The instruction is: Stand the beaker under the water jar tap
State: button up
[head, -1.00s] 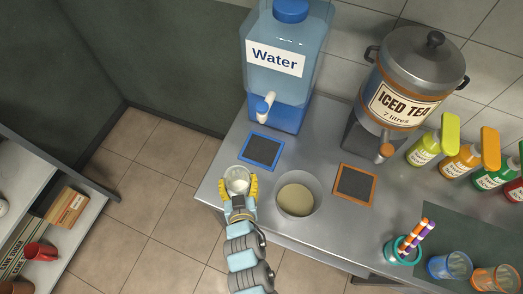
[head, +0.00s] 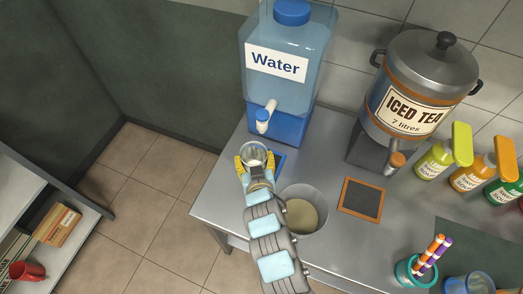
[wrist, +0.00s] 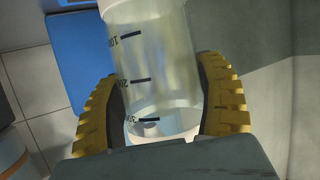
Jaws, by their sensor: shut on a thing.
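The water jar (head: 293,88) stands at the back left of the steel counter, with its white and blue tap (head: 265,118) on the front. My gripper (head: 255,164) is shut on a clear beaker (head: 254,153), just in front of and a little below the tap in the head view. The wrist view shows yellow ribbed fingers (wrist: 160,110) on both sides of the beaker (wrist: 152,60), which has black graduation marks. A dark mat with a blue border (head: 279,160) lies below the tap, mostly hidden by the beaker and gripper. I cannot tell whether the beaker touches it.
A bowl (head: 303,208) with pale contents stands right beside my arm. An orange-edged mat (head: 361,198) lies before the iced tea urn (head: 412,92). The counter's left edge is close.

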jog(key=shift+w+d+f+b, duration=0.2)
jog(key=shift+w+d+f, duration=0.15)
jog(key=shift+w+f, duration=0.4)
jog(key=shift+w+d+f+b, duration=0.25)
jog(key=shift+w+d+f, duration=0.15)
jog(key=shift+w, duration=0.6)
jog(key=shift+w+d+f+b, duration=0.2)
jog(key=shift+w+d+f, duration=0.15)
jog(key=shift+w+f, duration=0.4)
jog(key=shift+w+r, duration=0.1)
jog(key=shift+w, duration=0.05)
jog(key=o, duration=1.2)
jog(key=shift+c, duration=0.2)
